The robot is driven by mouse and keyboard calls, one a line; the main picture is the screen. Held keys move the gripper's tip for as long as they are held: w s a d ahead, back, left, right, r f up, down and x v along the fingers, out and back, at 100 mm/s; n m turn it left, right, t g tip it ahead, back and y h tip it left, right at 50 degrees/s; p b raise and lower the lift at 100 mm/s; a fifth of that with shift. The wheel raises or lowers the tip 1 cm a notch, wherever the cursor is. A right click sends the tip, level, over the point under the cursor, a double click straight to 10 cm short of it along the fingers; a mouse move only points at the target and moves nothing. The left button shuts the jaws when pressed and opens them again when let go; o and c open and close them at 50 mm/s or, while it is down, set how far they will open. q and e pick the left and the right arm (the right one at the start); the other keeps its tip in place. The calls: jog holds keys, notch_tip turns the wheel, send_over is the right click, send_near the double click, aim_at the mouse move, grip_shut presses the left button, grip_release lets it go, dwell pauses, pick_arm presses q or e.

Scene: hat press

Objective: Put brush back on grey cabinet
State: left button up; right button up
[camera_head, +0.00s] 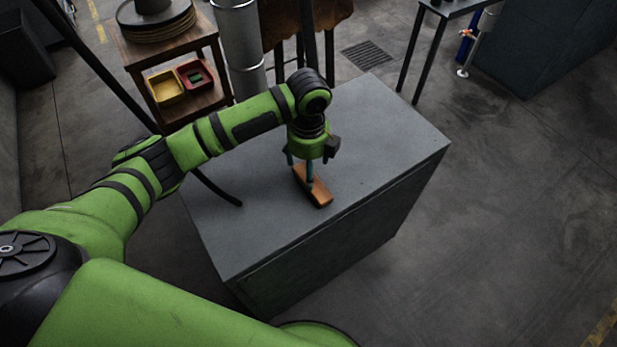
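The brush (319,192) is a small orange-brown block with a dark edge. It is at the top of the grey cabinet (385,125), near the middle, and looks flat on or very close to the surface. My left gripper (302,174) points down right over the brush. Its two teal fingers are apart, one at the brush's left end and one in front of its middle. I cannot tell whether they press on the brush. The gripper hides part of the brush. My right gripper is not in view.
A black hose or rod (217,188) ends over the cabinet's left side. A wooden shelf (163,50) with yellow and red trays stands behind, beside a metal cylinder (240,45). The right half of the cabinet top is clear. A dark table (445,10) stands farther back.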

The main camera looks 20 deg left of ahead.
pick_arm(q)
notch_tip(320, 180, up, 5)
jog(key=shift+r, duration=0.1)
dwell(0.7)
